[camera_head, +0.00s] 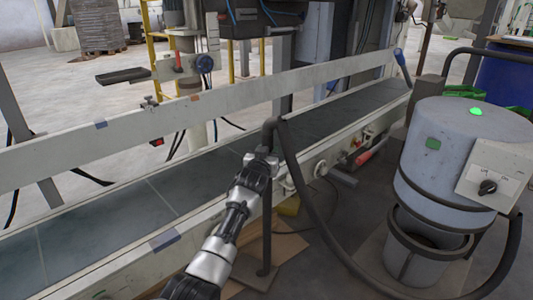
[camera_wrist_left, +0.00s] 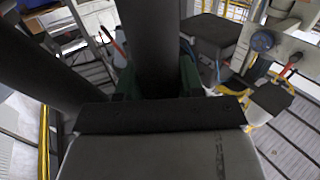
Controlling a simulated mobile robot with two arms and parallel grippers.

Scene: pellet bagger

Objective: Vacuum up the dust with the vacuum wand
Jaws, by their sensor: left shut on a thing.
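The vacuum wand (camera_head: 267,215) is a dark, nearly upright tube with a bent top and a small foot low down, close to the floor by a flattened cardboard piece. My left gripper (camera_head: 263,157) is shut around its upper part, beside the conveyor's near side. In the left wrist view the wand (camera_wrist_left: 150,35) runs between the jaws of the left gripper (camera_wrist_left: 157,85). A dark hose (camera_head: 307,195) curves from the wand's top toward the grey vacuum drum (camera_head: 425,165) on the right. A green light glows on its lid. I cannot make out any dust. My right gripper is not in view.
The conveyor (camera_head: 185,185) with pale side rails runs diagonally behind the wand. Brown cardboard (camera_head: 285,246) lies on the floor by the wand's foot. A control box with a black knob (camera_head: 487,187) is on the drum. A blue barrel (camera_head: 508,75) stands behind the drum.

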